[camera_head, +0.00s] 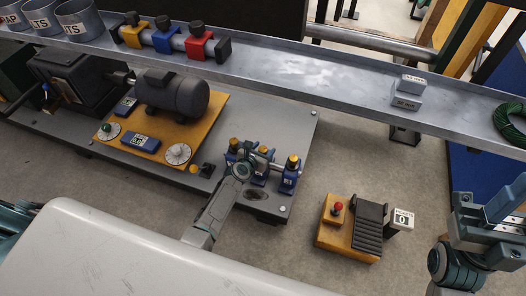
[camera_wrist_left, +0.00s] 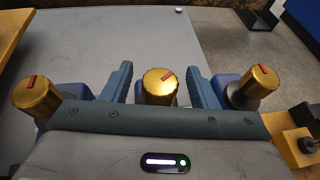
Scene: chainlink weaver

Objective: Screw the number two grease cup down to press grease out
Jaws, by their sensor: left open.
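Three brass grease cups with red marks stand in a row on blue blocks in the left wrist view: a left one (camera_wrist_left: 38,96), a middle one (camera_wrist_left: 160,87) and a right one (camera_wrist_left: 254,86). The right block (camera_head: 288,181) reads B3 in the head view; the middle one's label is mostly hidden by my gripper, and its place suggests number two. My left gripper (camera_head: 252,160) is open, with one blue finger on each side of the middle cup and small gaps showing. My right gripper (camera_head: 492,218) is at the right edge; its jaws are unclear.
The blocks stand at the end of a grey base plate (camera_head: 295,128) beside a motor (camera_head: 172,94) on an orange board. A metal shelf (camera_head: 300,75) runs behind. An orange pedal box (camera_head: 334,236) sits on the floor at right, with open floor between.

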